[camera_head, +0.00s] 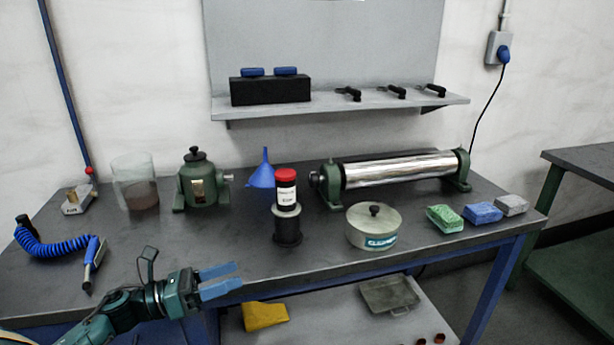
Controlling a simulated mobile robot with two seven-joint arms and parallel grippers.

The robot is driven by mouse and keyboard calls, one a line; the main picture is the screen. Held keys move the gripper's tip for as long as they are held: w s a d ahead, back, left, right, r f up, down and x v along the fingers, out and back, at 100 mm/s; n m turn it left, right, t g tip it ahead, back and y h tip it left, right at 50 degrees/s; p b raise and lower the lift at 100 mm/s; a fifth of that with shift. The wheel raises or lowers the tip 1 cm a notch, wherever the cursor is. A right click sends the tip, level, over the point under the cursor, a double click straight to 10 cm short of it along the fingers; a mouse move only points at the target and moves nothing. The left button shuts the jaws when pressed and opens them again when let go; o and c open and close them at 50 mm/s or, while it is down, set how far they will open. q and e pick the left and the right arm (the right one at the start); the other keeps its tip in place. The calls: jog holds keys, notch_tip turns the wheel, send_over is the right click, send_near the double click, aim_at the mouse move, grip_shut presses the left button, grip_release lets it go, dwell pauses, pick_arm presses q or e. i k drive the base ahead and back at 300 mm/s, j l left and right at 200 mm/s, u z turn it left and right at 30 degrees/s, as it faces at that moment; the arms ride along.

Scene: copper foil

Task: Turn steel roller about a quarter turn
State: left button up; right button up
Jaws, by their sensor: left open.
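The steel roller (398,170) is a shiny cylinder lying across green end brackets at the back right of the bench. A dark knob (316,178) shows at its left end. My left gripper (238,276) has two blue fingers, spread apart with nothing between them. It is low at the front edge of the bench, left of and well in front of the roller, not touching it. My right gripper does not show.
A red-capped bottle (286,190) on a dark stand and a lidded round tin (373,227) stand in front of the roller. Green, blue and grey blocks (483,213) lie at the right. A blue funnel (262,173) and a green machine (197,182) stand left.

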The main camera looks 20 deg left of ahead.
aim_at(359, 174)
jog(key=i+j, duration=0.2)
jog(key=i, duration=0.35)
jog(key=i+j, duration=0.2)
jog(key=i, duration=0.35)
